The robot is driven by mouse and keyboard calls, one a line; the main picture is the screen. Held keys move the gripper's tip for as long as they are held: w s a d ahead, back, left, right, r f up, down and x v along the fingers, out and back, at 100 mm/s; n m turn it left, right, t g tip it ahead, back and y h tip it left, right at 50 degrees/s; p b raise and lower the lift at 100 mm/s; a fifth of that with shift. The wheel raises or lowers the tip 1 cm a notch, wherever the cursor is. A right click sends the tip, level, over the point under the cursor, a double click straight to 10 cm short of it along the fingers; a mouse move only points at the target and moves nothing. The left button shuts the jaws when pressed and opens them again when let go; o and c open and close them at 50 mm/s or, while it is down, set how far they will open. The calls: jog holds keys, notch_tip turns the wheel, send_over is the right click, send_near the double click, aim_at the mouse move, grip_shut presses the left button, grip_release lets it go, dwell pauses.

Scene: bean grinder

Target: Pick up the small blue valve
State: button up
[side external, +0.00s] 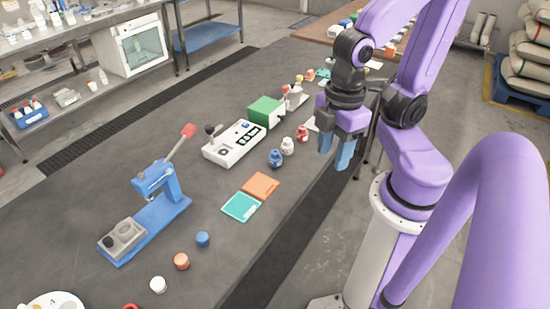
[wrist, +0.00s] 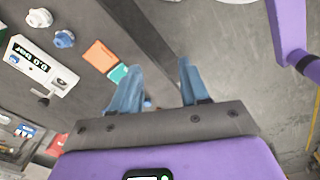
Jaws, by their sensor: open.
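A small blue valve-like piece (side external: 275,158) stands on the dark table beside a white one (side external: 287,146) and a red one (side external: 302,133). The blue piece also shows at the upper left of the wrist view (wrist: 64,38), with the white one (wrist: 39,18). A separate small blue round piece (side external: 203,239) sits nearer the table's front; I cannot tell for sure which is the valve. My gripper (side external: 336,152) is open, empty and above the table's right edge, to the right of the upright blue piece. Its blue fingers (wrist: 160,68) are apart.
Orange (side external: 261,186) and teal (side external: 241,207) pads lie near the blue piece. Orange (side external: 181,261) and white (side external: 157,284) round pieces sit in front.

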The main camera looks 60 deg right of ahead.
jog(key=o, duration=0.4)
jog(key=shift+c, duration=0.2)
jog(key=n+t+h, duration=0.6)
jog(key=n+h, duration=0.5)
jog(key=h, duration=0.2)
send_near(275, 159)
jog(key=x, duration=0.4)
jog(key=shift+w+d+r, duration=0.2)
jog(key=shift+w, duration=0.2)
jog(key=shift+s+x, duration=0.15)
jog(key=shift+x, duration=0.8)
jog(key=shift+s+x, duration=0.1)
jog(key=shift+x, duration=0.85)
jog(key=shift+w+d+f, duration=0.3)
jog(key=shift+d+f, duration=0.15)
jog(key=shift+d, duration=0.2)
